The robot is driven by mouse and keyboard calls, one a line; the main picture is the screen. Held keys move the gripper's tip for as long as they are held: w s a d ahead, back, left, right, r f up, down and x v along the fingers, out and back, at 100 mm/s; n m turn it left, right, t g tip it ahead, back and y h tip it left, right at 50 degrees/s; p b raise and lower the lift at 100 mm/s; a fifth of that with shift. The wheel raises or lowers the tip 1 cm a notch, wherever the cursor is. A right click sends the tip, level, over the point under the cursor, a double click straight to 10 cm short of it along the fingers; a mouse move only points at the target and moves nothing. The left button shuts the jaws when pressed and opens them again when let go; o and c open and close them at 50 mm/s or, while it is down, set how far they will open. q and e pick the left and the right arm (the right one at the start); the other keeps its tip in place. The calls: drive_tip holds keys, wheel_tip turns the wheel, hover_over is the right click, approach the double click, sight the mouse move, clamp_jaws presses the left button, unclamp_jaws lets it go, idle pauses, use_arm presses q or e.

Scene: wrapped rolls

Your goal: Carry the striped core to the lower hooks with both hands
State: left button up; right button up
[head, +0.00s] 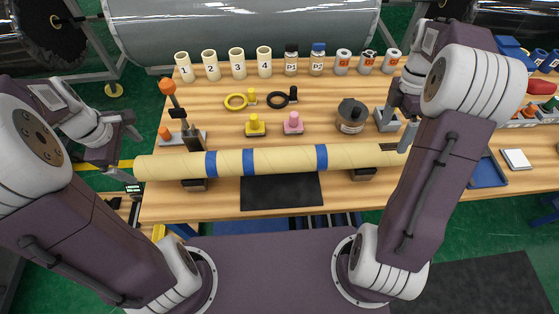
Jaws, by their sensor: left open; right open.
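The striped core (285,160) is a long tan tube with blue bands. It lies level across the front of the wooden table on two dark supports, a left one (196,185) and a right one (363,174). My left gripper (137,160) is open at the tube's left end, and I cannot tell whether it touches. My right gripper (400,140) is open close to the tube's right end, which its arm partly hides. I cannot make out any hooks for certain.
An orange-topped lever (168,88) rises near the left end. A black mat (281,192) lies in front.

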sight(143, 164)
use_arm(q)
drive_tip(key=f, duration=0.3)
drive_tip(key=w+f, duration=0.1)
drive_tip(key=f, duration=0.2)
drive_tip(key=w+f, duration=0.1)
drive_tip(key=f, duration=0.2)
drive_tip(key=shift+a, duration=0.1)
use_arm(e)
drive_tip(key=f, duration=0.3)
drive_tip(key=s+f, duration=0.1)
drive_tip(key=f, duration=0.5)
drive_tip(key=shift+s+a, duration=0.15)
drive_tip(key=shift+s, duration=0.1)
use_arm(q)
drive_tip(key=shift+s, duration=0.1)
drive_tip(key=shift+r, duration=0.1)
clamp_jaws()
use_arm(e)
drive_tip(key=shift+r, duration=0.1)
clamp_jaws()
